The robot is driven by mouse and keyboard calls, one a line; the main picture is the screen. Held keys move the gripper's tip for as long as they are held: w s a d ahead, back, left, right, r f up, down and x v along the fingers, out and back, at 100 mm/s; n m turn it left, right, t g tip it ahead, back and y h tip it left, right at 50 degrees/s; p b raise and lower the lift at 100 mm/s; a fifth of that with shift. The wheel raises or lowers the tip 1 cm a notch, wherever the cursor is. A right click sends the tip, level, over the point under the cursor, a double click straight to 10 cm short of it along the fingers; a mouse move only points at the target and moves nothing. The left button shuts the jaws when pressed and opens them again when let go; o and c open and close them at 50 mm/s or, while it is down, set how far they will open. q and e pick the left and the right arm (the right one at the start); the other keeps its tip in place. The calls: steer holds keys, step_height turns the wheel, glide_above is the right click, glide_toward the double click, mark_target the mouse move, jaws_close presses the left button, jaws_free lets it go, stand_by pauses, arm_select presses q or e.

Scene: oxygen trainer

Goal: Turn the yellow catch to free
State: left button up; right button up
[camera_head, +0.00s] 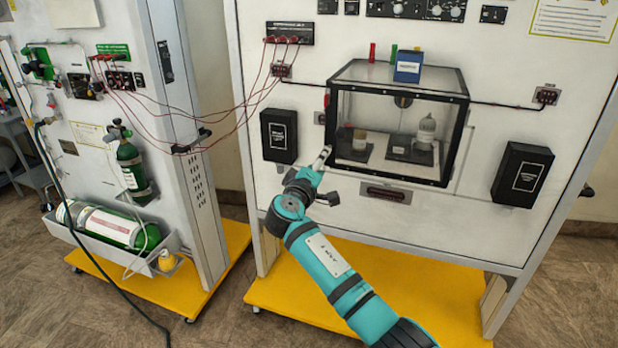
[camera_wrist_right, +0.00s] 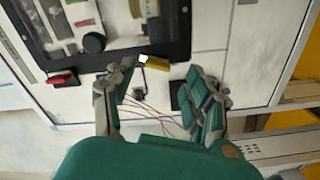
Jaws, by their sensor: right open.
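The yellow catch (camera_wrist_right: 157,63) shows in the right wrist view as a small yellow block at the edge of the case's black frame (camera_wrist_right: 120,60). I cannot make it out in the head view, where my gripper is close to that side of the case. My right gripper (camera_wrist_right: 160,95) is open and empty. The catch is just beyond its fingertips, nearer the left finger; I cannot tell whether they touch. In the head view my right gripper (camera_head: 321,160) is at the left side of the clear case (camera_head: 400,105). My left gripper is not in view.
A red piece (camera_head: 327,98) is on the case's left edge; a red piece (camera_wrist_right: 62,78) also shows in the wrist view. A black box (camera_head: 279,135) hangs left of the gripper. Red cables (camera_head: 255,95) run nearby. Another black box (camera_head: 522,174) is at right.

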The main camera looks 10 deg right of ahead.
steer(key=v, duration=0.9)
steer(key=shift+s+a, duration=0.15)
steer(key=shift+a, duration=0.15)
